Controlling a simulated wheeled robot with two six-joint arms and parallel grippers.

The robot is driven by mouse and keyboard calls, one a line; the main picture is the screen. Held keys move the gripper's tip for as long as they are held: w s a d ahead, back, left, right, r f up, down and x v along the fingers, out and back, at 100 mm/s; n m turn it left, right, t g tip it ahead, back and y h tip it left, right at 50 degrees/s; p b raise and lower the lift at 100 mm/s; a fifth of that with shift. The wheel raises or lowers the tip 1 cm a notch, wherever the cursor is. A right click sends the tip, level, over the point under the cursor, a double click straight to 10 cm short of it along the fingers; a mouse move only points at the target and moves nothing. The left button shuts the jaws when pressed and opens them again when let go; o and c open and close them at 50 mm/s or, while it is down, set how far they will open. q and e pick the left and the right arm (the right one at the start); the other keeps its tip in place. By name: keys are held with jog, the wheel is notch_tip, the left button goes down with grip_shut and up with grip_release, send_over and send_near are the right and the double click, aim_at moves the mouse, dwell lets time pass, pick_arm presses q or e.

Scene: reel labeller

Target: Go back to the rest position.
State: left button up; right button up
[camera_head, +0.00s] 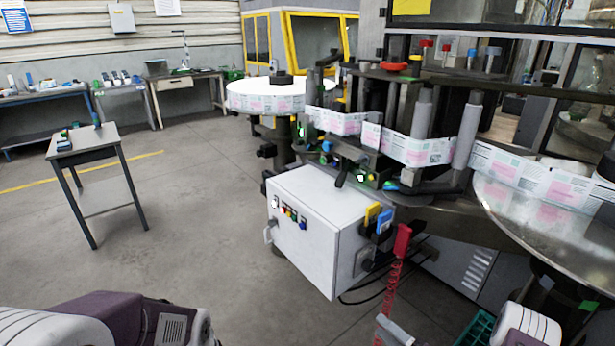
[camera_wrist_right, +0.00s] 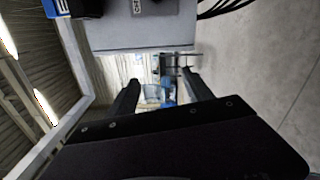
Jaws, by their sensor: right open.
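My right gripper (camera_wrist_right: 161,76) shows in the right wrist view. Its two dark fingers are spread apart with nothing between them. In the head view, part of my right arm (camera_head: 526,326) shows at the bottom right edge, in front of the labeller, and the gripper itself is hard to make out there. Part of my left arm (camera_head: 90,318) shows at the bottom left, but its gripper is outside the picture. No object is seen held.
A white control box (camera_head: 315,235) with buttons stands in the middle. A red tool (camera_head: 402,242) with a coiled cord hangs beside it. The label web (camera_head: 405,148) runs to a round metal table (camera_head: 530,222) at right. A small table (camera_head: 85,148) stands left. Floor between is clear.

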jog(key=a+r+n+g+y+p, duration=0.2)
jog(key=a+r+n+g, duration=0.15)
jog(key=a+r, duration=0.4)
jog(key=a+r+n+g+y+p, duration=0.25)
jog(key=a+r+n, duration=0.2)
jog(key=r, duration=0.65)
jog(key=s+a+r+n+g+p, duration=0.3)
jog(key=s+a+r+n+g, duration=0.35)
jog(key=n, duration=0.25)
jog(key=s+f+n+g+h+p, duration=0.1)
jog(key=s+n+g+h+p, duration=0.2)
jog(key=s+n+g+h, duration=0.55)
pick_arm(q)
notch_tip(320, 180, up, 11)
jog(key=shift+w, duration=0.15)
pick_arm(e)
jog(key=d+f+n+t+h, duration=0.2)
jog(key=d+n+t+h, duration=0.1)
jog(key=d+n, duration=0.4)
jog(key=s+d+f+n+t+h, duration=0.1)
jog(key=d+f+n+t+h, duration=0.2)
jog(key=d+n, duration=0.5)
jog(key=n+t+h, duration=0.1)
jog(key=n+t, duration=0.1)
jog(key=n, duration=0.1)
jog(key=shift+s+d+f, duration=0.15)
jog(key=shift+s, duration=0.05)
